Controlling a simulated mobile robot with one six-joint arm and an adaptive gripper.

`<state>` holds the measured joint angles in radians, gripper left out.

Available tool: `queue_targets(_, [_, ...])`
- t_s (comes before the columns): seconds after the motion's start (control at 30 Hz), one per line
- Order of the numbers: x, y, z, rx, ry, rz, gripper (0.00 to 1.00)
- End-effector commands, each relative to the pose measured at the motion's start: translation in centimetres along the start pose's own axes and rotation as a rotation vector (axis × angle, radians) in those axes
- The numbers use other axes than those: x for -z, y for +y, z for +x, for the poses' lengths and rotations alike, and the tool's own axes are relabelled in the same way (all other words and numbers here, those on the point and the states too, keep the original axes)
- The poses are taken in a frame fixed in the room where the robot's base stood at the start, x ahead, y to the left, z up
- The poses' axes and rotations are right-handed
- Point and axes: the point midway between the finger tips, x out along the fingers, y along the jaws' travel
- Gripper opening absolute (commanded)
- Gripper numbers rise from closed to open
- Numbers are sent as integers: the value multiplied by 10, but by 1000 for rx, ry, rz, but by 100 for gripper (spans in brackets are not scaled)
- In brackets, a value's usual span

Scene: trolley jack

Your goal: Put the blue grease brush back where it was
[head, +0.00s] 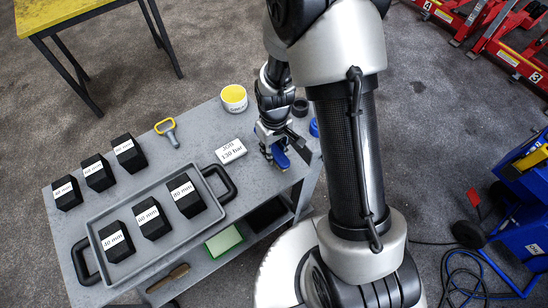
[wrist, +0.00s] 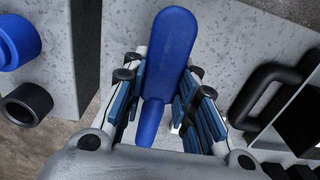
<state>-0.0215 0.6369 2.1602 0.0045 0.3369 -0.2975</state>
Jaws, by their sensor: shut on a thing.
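The blue grease brush (head: 281,158) is at the right end of the grey trolley top (head: 205,125), below my gripper (head: 271,147). In the wrist view the brush (wrist: 168,50) lies between the two blue-padded fingers of my gripper (wrist: 160,90), which are shut on it. Its broad rounded end points away from the wrist over the grey top. The narrower part runs back between the fingers. I cannot tell whether the brush touches the top.
A white pot with yellow contents (head: 234,98), a label block (head: 230,151) and a yellow-handled tool (head: 167,131) are nearby. A blue cylinder (wrist: 15,40) and a black ring (wrist: 27,103) are beside the gripper. A tray (head: 160,262) holds several black blocks. A lower shelf holds a green box (head: 223,241).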

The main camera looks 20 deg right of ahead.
Motion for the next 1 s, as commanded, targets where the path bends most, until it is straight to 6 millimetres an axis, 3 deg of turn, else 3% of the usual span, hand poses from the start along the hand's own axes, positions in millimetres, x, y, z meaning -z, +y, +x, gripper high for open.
queue_targets(0.3, [0, 0, 41, 0, -1, 0, 4])
queue_targets(0.67, [0, 0, 44, 0, 0, 0, 4])
queue_targets(0.7, [0, 0, 45, 0, -1, 0, 27])
queue_targets(1.0, [0, 0, 44, 0, -1, 0, 46])
